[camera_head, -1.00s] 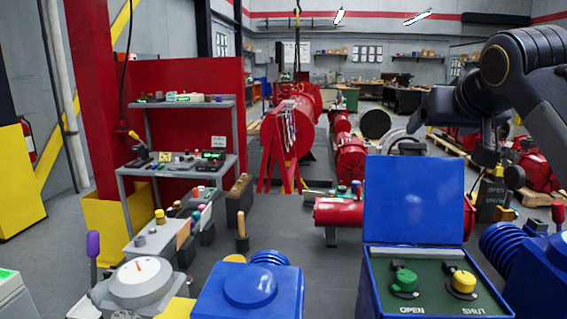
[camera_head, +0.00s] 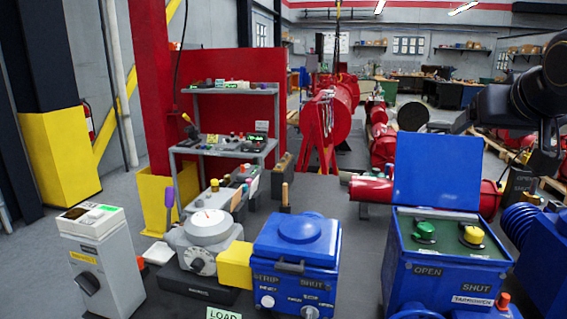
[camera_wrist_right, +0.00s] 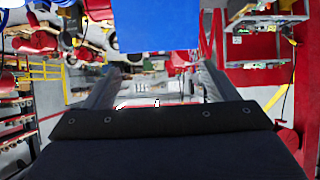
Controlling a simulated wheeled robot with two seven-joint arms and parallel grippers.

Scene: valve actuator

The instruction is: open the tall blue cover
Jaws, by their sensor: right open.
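The tall blue cover (camera_head: 437,172) is a flat blue panel. It stands upright at the back edge of a blue control box (camera_head: 440,270), so the green panel (camera_head: 450,238) with a green knob and a yellow knob is uncovered. My right gripper (camera_head: 460,127) is at the upper right, near the cover's top edge; its fingers show poorly there. In the right wrist view the open, empty fingers (camera_wrist_right: 157,82) point toward a blue surface (camera_wrist_right: 157,25), likely the cover, with a visible gap. My left gripper is not in view.
A blue actuator (camera_head: 297,250) with a handle and a grey dial unit (camera_head: 208,235) stand left of the box. A ribbed blue actuator (camera_head: 545,245) is close on its right. A red cylinder (camera_head: 371,189) lies behind. A shelf (camera_head: 225,145) stands at the back left.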

